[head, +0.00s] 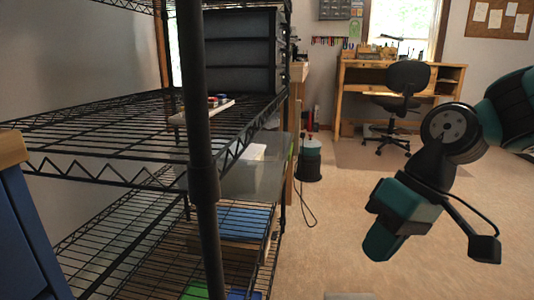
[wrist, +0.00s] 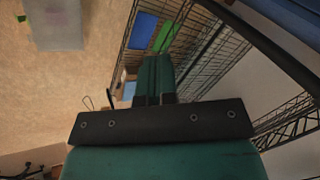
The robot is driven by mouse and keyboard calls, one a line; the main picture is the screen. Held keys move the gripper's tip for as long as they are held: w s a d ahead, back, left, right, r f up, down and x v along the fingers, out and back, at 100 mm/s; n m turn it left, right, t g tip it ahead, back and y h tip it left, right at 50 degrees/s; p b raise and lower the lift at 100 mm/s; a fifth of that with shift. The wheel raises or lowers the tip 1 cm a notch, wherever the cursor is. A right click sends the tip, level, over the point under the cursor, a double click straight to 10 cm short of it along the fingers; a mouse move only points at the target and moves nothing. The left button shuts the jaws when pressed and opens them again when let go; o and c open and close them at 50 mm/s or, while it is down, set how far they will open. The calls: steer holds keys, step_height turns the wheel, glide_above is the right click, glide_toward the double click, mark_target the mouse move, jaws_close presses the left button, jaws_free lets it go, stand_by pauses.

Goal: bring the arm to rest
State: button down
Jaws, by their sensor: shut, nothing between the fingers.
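My arm reaches in from the right edge of the head view and bends downward over open floor. My gripper (head: 380,246) hangs at its end, teal and black, to the right of the shelf rack and apart from it. In the wrist view my gripper (wrist: 157,62) shows its two teal fingers together, with nothing held between them.
A black wire shelf rack (head: 90,165) fills the left, holding grey drawers (head: 240,52) and a small board (head: 203,110). A dark canister (head: 309,160) stands on the floor. A desk (head: 352,80) and black chair (head: 404,95) are behind. The carpet (head: 335,230) between is open.

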steer(key=s+a+r+n+h+p, duration=0.15)
steer(key=s+r+p, duration=0.4)
steer(key=s, duration=0.65)
step_height(320, 180, up, 37)
steer(key=p, duration=3.6)
steer(key=shift+w+d+r+t, duration=0.2)
steer(key=shift+w+t, duration=0.1)
steer(key=shift+w, duration=0.15)
steer(key=shift+f+y, duration=0.1)
steer(key=shift+y, duration=0.15)
